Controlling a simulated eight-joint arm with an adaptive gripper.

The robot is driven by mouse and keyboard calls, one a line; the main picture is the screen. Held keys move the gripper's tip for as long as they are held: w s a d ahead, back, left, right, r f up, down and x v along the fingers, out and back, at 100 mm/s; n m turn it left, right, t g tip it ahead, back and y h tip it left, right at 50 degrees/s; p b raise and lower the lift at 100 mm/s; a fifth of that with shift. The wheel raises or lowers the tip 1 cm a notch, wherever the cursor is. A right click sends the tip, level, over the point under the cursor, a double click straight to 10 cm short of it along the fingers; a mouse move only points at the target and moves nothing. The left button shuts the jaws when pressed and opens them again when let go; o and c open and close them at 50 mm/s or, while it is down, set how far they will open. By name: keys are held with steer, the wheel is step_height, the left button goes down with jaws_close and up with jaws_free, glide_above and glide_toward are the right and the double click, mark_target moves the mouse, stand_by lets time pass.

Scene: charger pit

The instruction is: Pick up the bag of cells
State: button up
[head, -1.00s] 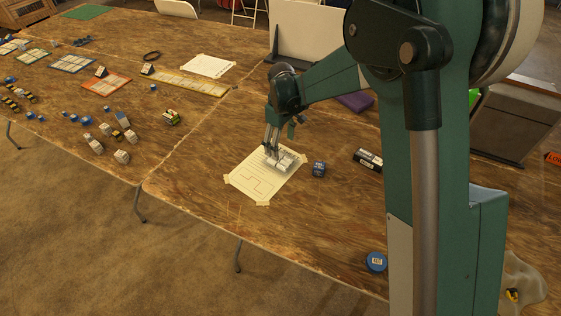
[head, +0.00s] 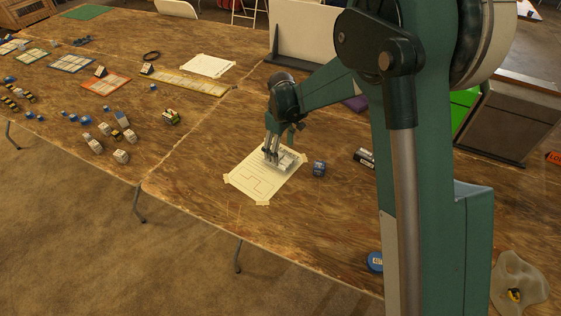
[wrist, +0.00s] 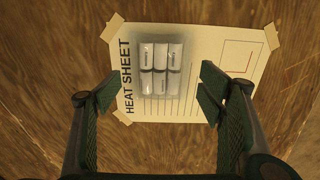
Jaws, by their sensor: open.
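The bag of cells (wrist: 161,73) is a clear pack of several white cells in two rows. It lies flat on a taped paper marked HEAT SHEET (wrist: 205,45). In the head view the bag (head: 288,160) shows pale on the sheet (head: 262,182), partly hidden by my gripper. My gripper (head: 270,158) is above the bag, pointing down. In the wrist view my gripper (wrist: 158,93) is open, with one finger to each side of the bag and nothing between the tips that is held. I cannot tell the exact height of the fingertips over the bag.
A dark blue cube (head: 319,168) stands right of the sheet, with a black-and-white box (head: 364,157) beyond it. A blue round tin (head: 375,261) is near the front edge. Several small blocks (head: 121,156) lie on the left table. The wood in front of the sheet is clear.

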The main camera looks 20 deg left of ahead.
mark_target(281, 158)
steer(key=shift+a+f+b, duration=0.1)
steer(key=shift+f+b, duration=0.4)
steer(key=shift+f, duration=1.6)
steer(key=shift+c, duration=0.4)
steer(key=c, duration=1.1)
